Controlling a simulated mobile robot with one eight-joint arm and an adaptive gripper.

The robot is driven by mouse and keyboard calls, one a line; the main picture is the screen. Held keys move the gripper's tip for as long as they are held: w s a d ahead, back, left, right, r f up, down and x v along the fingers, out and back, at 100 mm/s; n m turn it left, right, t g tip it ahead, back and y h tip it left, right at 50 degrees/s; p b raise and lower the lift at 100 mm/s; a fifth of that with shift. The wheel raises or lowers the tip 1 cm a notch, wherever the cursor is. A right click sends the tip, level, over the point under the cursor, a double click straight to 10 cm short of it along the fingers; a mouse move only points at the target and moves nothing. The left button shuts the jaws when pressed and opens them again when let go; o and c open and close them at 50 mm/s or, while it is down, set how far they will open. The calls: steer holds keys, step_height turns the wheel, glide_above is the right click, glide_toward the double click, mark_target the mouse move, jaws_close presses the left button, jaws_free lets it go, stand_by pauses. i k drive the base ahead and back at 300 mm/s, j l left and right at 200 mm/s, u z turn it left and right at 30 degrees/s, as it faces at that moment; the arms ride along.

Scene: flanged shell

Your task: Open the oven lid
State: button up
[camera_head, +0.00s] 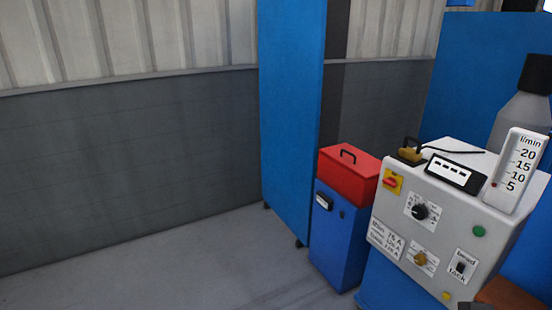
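A small blue cabinet (342,232) with a red top (347,177) stands on the floor right of centre. It looks like the oven, with the red part as its lid. A black handle (348,154) sits on top of the red part. The red part rests level on the blue body and looks closed. A small dark panel (324,201) is on the blue front. The cabinet's right side is partly hidden by the white machine. My gripper is not in view.
A white welding machine (434,222) with knobs and a flow gauge (515,170) stands close on the right. A tall blue panel (290,115) on small feet stands behind the cabinet. A grey gas bottle (522,115) is at far right. The floor (210,265) at left is clear.

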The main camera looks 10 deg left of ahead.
mark_target(364, 166)
steer(key=u, duration=0.15)
steer(key=i+u, duration=0.15)
steer(key=i, duration=0.4)
steer(key=i+l+u, duration=0.15)
steer(key=i, duration=0.4)
steer(key=i+l+u, duration=0.15)
steer(key=i, duration=0.35)
steer(key=i+l+u, duration=0.15)
steer(key=i, duration=0.4)
